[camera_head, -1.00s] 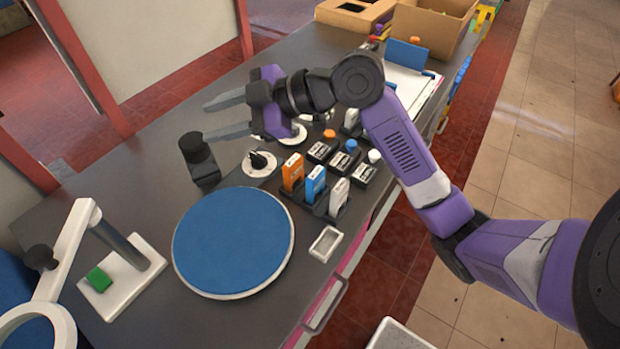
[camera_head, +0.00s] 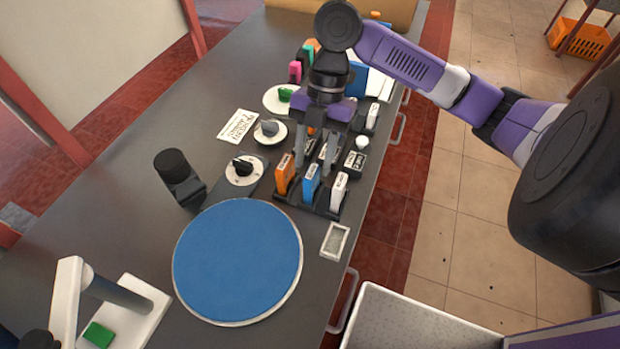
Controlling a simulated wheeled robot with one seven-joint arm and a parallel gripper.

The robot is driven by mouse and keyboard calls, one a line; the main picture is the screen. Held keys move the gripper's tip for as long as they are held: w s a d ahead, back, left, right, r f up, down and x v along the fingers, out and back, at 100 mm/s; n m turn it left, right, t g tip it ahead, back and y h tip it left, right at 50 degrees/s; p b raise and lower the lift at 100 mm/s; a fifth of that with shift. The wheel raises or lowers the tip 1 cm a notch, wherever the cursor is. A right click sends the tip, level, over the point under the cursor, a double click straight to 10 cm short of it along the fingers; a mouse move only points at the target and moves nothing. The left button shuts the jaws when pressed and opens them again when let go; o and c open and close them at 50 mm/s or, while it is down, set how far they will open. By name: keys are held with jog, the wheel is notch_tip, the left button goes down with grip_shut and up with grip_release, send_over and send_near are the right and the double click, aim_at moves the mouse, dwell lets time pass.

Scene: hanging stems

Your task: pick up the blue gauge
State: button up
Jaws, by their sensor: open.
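The blue gauge (camera_head: 311,184) is a slim upright block with a white label. It stands in the middle slot of a dark rack (camera_head: 293,202), between an orange gauge (camera_head: 285,175) and a white gauge (camera_head: 338,192). My gripper (camera_head: 315,162) points down with its fingers apart, just above or behind the blue gauge in the picture. Nothing shows between the fingers. The exact height of the fingertips over the gauge is hard to tell.
A large blue round plate (camera_head: 237,262) lies at front left, and a small grey tray (camera_head: 335,241) in front of the rack. Dials stand left of the rack, including a black-knobbed one (camera_head: 242,169). Small black boxes (camera_head: 355,161) stand behind it, partly hidden by my gripper.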

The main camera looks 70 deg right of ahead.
aim_at(308, 195)
jog(key=x, duration=0.2)
jog(key=a+p+x, duration=0.1)
jog(key=x, duration=0.1)
jog(key=shift+s, duration=0.2)
jog(key=shift+a+f, duration=0.15)
jog(key=shift+f, duration=0.35)
grip_shut()
